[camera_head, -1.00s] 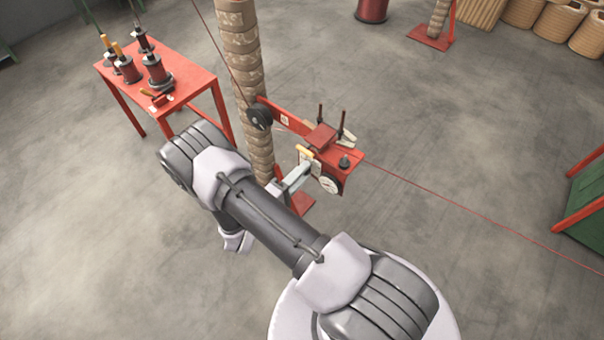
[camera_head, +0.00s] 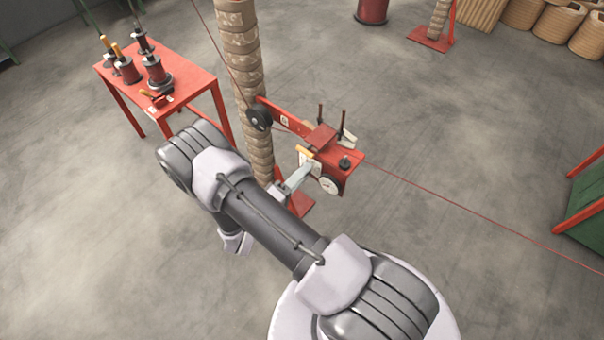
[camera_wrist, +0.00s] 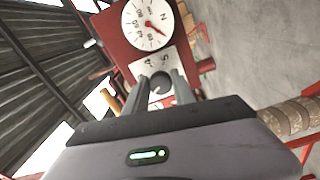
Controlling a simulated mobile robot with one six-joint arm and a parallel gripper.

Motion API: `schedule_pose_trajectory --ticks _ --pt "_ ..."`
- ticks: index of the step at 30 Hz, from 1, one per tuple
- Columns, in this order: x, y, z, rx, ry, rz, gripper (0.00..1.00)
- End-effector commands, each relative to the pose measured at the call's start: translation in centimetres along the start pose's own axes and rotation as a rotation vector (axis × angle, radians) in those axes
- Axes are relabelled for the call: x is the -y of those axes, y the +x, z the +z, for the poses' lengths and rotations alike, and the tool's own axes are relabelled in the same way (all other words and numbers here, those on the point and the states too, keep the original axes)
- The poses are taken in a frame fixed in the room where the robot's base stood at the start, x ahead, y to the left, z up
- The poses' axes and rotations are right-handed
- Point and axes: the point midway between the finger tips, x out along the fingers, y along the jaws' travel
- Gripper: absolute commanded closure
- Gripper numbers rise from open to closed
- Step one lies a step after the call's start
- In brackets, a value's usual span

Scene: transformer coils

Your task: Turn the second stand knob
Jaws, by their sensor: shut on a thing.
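The red stand head (camera_head: 349,171) sits on an arm beside the wrapped column (camera_head: 243,75). In the wrist view its red front (camera_wrist: 112,37) carries a round white dial (camera_wrist: 135,17) with a red needle. Next to the dial is a white numbered plate (camera_wrist: 144,67). A dark round knob (camera_wrist: 160,84) sits on this plate, between my fingers. My gripper (camera_wrist: 159,88) is shut on the knob, one finger on each side. In the head view my gripper (camera_head: 297,179) reaches the plate side of the stand head, and the knob cannot be made out there.
A red table (camera_head: 196,83) with several spools stands at the upper left. A thin red wire (camera_head: 440,201) runs from the stand to the lower right. A green and red frame (camera_head: 586,212) stands at the right edge. The grey floor between is clear.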

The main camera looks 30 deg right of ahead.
Motion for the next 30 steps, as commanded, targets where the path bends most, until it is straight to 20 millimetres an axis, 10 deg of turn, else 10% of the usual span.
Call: schedule_pose_trajectory --ticks 3,15,30 --pt "0.0 0.0 0.0 0.0 -0.001 0.0 0.5" --pt "-0.1 -0.9 -0.1 -0.002 -0.001 0.0 0.5" --pt "-0.1 -15.1 0.0 -0.004 0.0 -0.001 0.5"
